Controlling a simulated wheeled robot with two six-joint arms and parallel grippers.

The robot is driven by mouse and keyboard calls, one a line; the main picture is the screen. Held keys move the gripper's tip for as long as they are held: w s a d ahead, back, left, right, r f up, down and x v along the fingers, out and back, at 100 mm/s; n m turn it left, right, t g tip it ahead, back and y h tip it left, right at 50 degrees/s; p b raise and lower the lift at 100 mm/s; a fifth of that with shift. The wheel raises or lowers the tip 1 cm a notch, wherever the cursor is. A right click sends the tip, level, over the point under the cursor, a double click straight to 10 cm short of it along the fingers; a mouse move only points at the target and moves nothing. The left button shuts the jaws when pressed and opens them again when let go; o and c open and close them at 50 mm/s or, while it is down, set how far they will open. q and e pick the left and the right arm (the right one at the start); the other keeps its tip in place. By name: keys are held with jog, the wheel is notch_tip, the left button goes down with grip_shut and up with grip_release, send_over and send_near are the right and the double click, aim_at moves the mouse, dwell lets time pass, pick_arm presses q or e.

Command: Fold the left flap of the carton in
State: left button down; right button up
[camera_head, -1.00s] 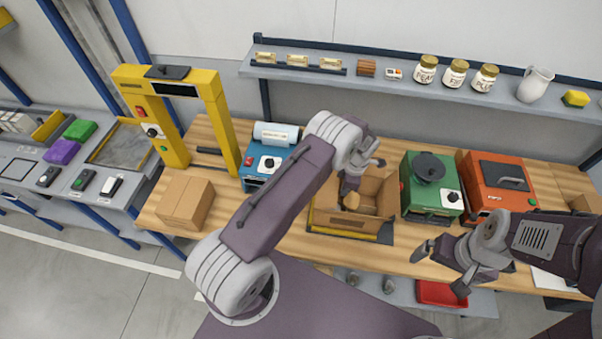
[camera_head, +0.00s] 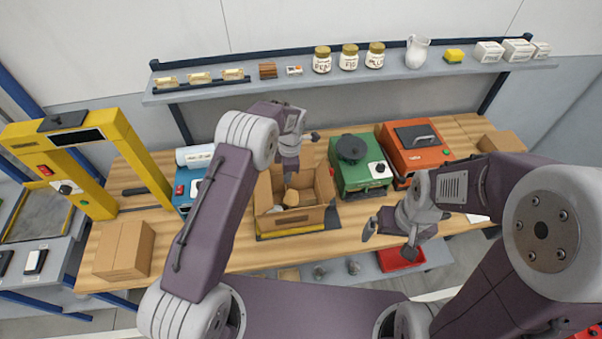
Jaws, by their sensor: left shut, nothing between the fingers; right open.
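The open carton (camera_head: 292,219) stands on the wooden bench in front of me, on a dark mat with a yellow edge. A tan rounded thing (camera_head: 290,197) shows inside it. The left flap (camera_head: 263,192) is partly hidden by my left arm, and its exact angle is hard to tell. The right flap (camera_head: 324,184) stands up. My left gripper (camera_head: 290,176) is shut and empty, pointing down over the carton's back left part. I cannot tell if it touches the carton. My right gripper (camera_head: 390,236) is open and empty, in front of the green machine, right of the carton.
A green machine (camera_head: 362,178) and an orange machine (camera_head: 415,150) stand right of the carton. A blue machine (camera_head: 184,190) and a yellow frame (camera_head: 130,160) stand left. A closed box (camera_head: 124,250) sits at the bench's left. A shelf with jars (camera_head: 349,57) runs behind.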

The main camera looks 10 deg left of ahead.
pick_arm(q)
jog(key=w+d+r+b, duration=0.2)
jog(key=d, duration=0.1)
notch_tip(320, 180, up, 4)
jog(key=m+h+b, duration=0.2)
jog(key=h+b, duration=0.5)
jog(key=h, duration=0.1)
send_over(270, 188)
jog(key=s+a, duration=0.1)
jog(key=s, duration=0.1)
jog(key=a+r+n+t+b, duration=0.1)
jog(key=a+n+t, duration=0.1)
jog(key=a, duration=0.7)
jog(key=p+x, duration=0.1)
jog(key=x, duration=0.3)
jog(key=p+x, duration=0.1)
jog(key=x, duration=0.3)
jog(key=p+x, duration=0.1)
jog(key=x, duration=0.3)
jog(key=shift+s+d+f, duration=0.1)
jog(key=shift+s+d, duration=0.1)
jog(key=shift+s, duration=0.05)
jog(key=shift+w+d+f, duration=0.1)
jog(key=shift+d+f, duration=0.2)
jog(key=shift+f, duration=0.3)
pick_arm(e)
notch_tip(270, 188, down, 8)
jog(key=shift+w+a, duration=0.25)
jog(key=shift+a, duration=0.1)
